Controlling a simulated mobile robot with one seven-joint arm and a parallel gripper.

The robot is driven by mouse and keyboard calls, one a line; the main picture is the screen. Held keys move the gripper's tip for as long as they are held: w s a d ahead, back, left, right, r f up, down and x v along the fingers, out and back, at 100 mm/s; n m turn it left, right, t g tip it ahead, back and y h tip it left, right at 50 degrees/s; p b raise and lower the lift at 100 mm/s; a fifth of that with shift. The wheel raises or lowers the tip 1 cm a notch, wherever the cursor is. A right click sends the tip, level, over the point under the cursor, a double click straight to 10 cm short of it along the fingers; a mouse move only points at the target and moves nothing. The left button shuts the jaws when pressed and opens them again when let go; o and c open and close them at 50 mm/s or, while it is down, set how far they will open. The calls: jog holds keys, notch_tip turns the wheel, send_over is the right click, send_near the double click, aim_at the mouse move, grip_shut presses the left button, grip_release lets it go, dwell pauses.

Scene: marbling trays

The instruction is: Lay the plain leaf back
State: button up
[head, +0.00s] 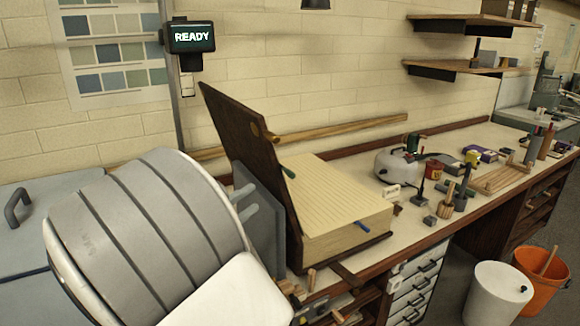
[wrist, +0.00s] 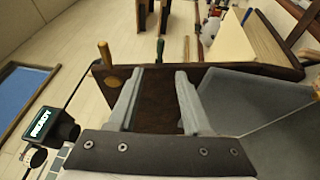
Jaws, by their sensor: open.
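A dark brown board (head: 245,145) stands tilted up at the left side of a thick cream ribbed block (head: 335,195). A plain grey panel (head: 262,225) stands in front of the brown board's lower left part. I cannot tell which of the two is the plain leaf. My gripper (head: 244,202) is beside the grey panel, partly hidden by my arm. In the wrist view its fingers (wrist: 167,74) are apart, with the brown board (wrist: 225,85) showing between them and the grey panel (wrist: 265,100) to the right. Nothing is visibly gripped.
A display (head: 192,37) reads READY on the wall post. A green handle (head: 289,172) and a blue peg (head: 362,226) are at the block. A white pot (head: 396,165) and several tools crowd the bench to the right. A bin (head: 497,294) and orange bucket (head: 540,270) stand on the floor.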

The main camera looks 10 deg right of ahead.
jog(key=p+x, duration=0.2)
jog(key=x, duration=1.5)
jog(key=shift+d, duration=0.2)
jog(key=shift+c, duration=0.2)
grip_shut()
dwell(0.5)
